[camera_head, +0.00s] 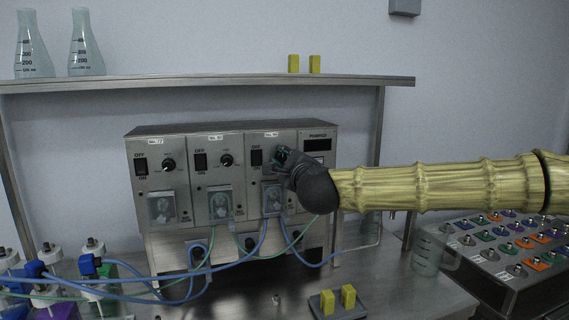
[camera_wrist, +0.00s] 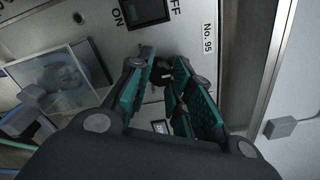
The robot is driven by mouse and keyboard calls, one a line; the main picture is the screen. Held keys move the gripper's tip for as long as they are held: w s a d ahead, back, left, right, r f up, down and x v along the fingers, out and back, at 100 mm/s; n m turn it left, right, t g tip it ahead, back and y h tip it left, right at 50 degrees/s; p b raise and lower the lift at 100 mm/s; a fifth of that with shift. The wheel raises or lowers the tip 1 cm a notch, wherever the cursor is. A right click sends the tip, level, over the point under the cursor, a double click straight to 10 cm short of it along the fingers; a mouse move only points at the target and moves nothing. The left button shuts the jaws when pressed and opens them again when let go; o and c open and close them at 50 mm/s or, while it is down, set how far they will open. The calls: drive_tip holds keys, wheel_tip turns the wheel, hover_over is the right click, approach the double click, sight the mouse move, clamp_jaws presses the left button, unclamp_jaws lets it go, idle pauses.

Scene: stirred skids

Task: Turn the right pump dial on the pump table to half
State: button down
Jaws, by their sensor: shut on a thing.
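The pump unit (camera_head: 180,133) is a grey metal box on the pump table (camera_head: 395,285), with three pump panels side by side. The left dial (camera_head: 168,165) and middle dial (camera_head: 226,160) are black knobs beside their OFF/ON switches. My gripper (camera_head: 281,157) reaches in from the right to the right panel and covers its dial in the head view. In the wrist view my gripper (camera_wrist: 167,92) has its green-padded fingers around the black right pump dial (camera_wrist: 162,74), shut on it. The dial's pointer and scale are mostly hidden, so its setting cannot be read.
Blue and green tubes (camera_head: 225,268) run in front of the pumps to bottles at the lower left. A beaker (camera_head: 427,250) and a button panel (camera_head: 505,258) stand at the right. A grey block with yellow pegs (camera_head: 338,302) lies in front. A shelf (camera_head: 215,82) spans above.

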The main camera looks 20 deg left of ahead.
drive_tip(key=shift+w+r, duration=0.1)
idle(0.3)
drive_tip(key=c, duration=1.2)
unclamp_jaws()
drive_tip(key=shift+c, duration=0.2)
drive_tip(key=v, duration=1.2)
drive_tip(key=shift+d, duration=0.1)
